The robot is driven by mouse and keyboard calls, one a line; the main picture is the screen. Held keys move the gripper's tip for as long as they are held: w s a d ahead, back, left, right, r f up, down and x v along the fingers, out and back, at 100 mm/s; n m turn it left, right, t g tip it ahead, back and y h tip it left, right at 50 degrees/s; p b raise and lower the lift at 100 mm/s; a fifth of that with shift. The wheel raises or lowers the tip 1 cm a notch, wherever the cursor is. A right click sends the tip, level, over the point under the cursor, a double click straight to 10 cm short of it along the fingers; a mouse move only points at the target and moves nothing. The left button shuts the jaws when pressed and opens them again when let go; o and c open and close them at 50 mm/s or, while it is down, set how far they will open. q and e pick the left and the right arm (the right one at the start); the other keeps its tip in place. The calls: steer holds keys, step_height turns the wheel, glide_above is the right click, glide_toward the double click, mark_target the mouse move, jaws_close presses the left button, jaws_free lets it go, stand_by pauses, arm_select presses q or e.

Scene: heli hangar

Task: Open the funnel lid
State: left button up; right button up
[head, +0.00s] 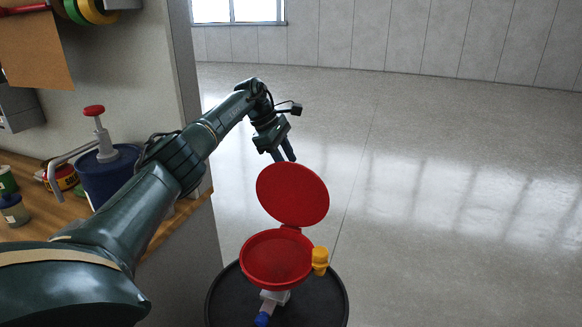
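The red funnel (276,260) sits on top of a black drum (337,305) at the bottom centre. Its round red lid (292,194) stands raised on the hinge at the funnel's far side, so the bowl is uncovered. My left gripper (284,157) is just beyond the lid's upper edge, with its two fingers pointing down. The fingers look parted with nothing between them. Whether a fingertip touches the back of the lid is hidden. My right gripper is out of view.
A yellow fitting (320,262) is beside the funnel's right rim, and a blue-ended valve (264,318) is in front. A wooden bench (40,222) at left holds a blue pump container (108,172) and small cans. The floor at right is clear.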

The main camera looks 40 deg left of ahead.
arm_select(q)
steer(key=v, duration=1.1)
steer(key=shift+f, duration=0.15)
